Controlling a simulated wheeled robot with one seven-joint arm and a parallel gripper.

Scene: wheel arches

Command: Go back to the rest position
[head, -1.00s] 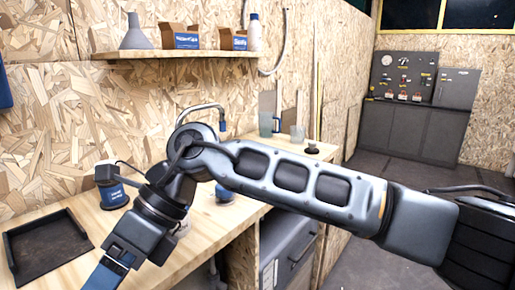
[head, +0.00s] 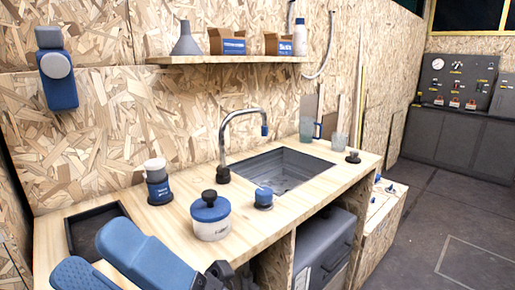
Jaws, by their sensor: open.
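Most of my arm is outside the picture. The wooden counter (head: 258,222) shows behind the gripper.
A white pot with blue lid (head: 210,219), a blue-and-white grinder (head: 158,184) and a small blue jar (head: 263,199) stand near the sink (head: 285,170). A shelf (head: 225,60) hangs above. Floor (head: 440,225) at right looks clear.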

